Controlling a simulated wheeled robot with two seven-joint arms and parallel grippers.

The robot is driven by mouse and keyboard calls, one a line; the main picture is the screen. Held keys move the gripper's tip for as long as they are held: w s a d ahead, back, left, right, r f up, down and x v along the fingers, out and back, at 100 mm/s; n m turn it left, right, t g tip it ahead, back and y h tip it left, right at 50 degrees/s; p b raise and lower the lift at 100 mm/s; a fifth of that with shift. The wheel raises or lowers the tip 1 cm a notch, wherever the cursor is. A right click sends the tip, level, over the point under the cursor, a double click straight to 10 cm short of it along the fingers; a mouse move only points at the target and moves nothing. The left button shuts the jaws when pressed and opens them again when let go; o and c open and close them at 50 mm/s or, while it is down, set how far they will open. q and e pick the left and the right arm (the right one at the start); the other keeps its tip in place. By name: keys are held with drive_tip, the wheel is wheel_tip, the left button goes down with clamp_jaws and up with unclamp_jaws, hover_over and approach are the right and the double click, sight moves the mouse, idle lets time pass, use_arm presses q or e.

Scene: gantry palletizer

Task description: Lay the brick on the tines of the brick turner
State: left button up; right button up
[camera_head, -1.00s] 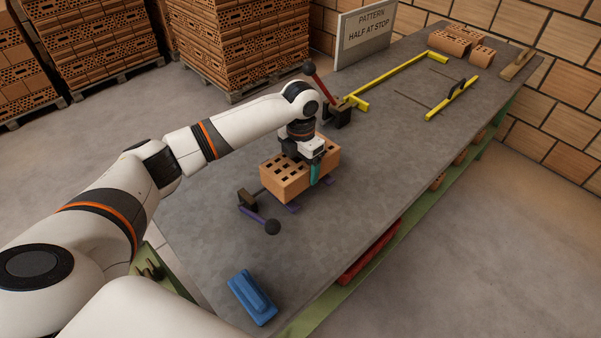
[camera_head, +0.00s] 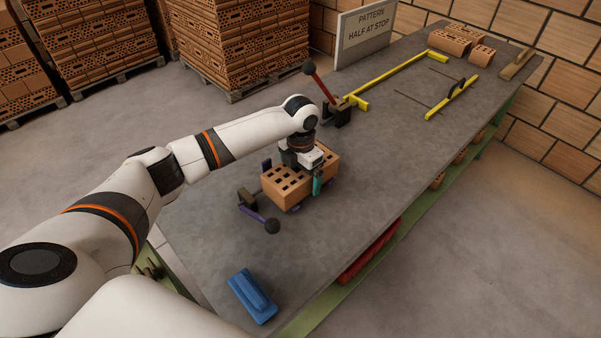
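The hollow orange brick (camera_head: 286,187) is at the brick turner on the table, its holed face up. My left gripper (camera_head: 309,169) is over the brick's right part, shut on it. One teal finger lies against the brick's near side; the other finger is hidden. The brick turner's purple parts (camera_head: 296,209) show at the brick's lower edge and behind its left end. The turner's lever with a black ball (camera_head: 271,226) sticks out in front. The brick covers most of the tines, and I cannot tell whether it rests fully on them. My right gripper is not in view.
A red lever with a black knob (camera_head: 318,82) stands behind the gripper. Yellow rails (camera_head: 400,78) and several bricks (camera_head: 450,42) lie at the far end. A blue float-like tool (camera_head: 252,297) lies on the near table. The table (camera_head: 370,170) is clear right of the brick.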

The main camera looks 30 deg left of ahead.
use_arm(q)
wheel_tip(320, 180, up, 12)
drive_tip(key=shift+r, duration=0.1)
idle(0.4)
idle(0.3)
